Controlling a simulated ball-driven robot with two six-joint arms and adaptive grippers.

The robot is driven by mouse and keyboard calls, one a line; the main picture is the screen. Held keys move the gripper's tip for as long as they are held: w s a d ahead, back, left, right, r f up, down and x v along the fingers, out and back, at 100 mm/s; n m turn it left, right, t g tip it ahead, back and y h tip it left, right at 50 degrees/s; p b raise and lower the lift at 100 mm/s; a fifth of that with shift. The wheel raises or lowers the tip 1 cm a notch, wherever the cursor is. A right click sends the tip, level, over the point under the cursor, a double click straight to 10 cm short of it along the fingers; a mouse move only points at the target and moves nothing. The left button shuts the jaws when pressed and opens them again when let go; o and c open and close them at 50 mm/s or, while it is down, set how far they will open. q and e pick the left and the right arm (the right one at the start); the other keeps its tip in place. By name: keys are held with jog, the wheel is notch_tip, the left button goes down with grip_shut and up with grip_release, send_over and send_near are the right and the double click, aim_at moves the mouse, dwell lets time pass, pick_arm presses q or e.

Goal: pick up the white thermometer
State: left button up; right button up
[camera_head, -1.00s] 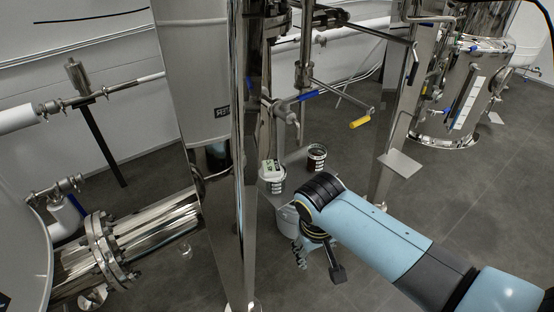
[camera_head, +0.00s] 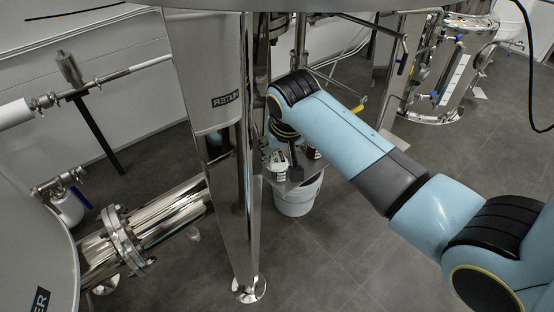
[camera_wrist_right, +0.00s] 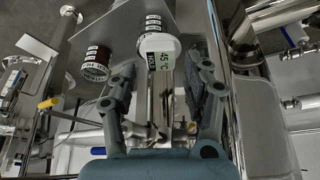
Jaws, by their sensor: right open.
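The white thermometer (camera_wrist_right: 158,52), with a green display reading 45 °C, sits against a jar with black-and-white labels (camera_wrist_right: 153,22) in the right wrist view. In the head view the thermometer (camera_head: 279,160) is small and partly hidden by my right arm. My right gripper (camera_wrist_right: 161,78) is open and empty, its two fingers on either side of the lower picture with the thermometer ahead between their lines. In the head view this gripper (camera_head: 288,152) is mostly hidden below my wrist, close to the thermometer. My left gripper is not in view.
A dark jar with labels (camera_wrist_right: 96,64) stands beside the thermometer's jar on a grey metal shelf (camera_wrist_right: 112,24). A grey bucket (camera_head: 298,201) is below the shelf. A shiny steel leg (camera_head: 240,220) rises close on the left.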

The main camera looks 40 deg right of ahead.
aim_at(278, 160)
jog(key=x, duration=0.2)
jog(key=shift+w+f, duration=0.15)
jog(key=shift+f, duration=0.15)
jog(key=shift+w+d+f, duration=0.1)
jog(key=shift+w+f, duration=0.1)
jog(key=shift+f, duration=0.25)
jog(key=shift+c, duration=1)
jog(key=c, duration=0.8)
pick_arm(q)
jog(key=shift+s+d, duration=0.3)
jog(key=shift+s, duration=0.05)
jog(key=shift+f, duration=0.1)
pick_arm(e)
jog(key=shift+s+r, duration=0.1)
jog(key=shift+r, duration=0.05)
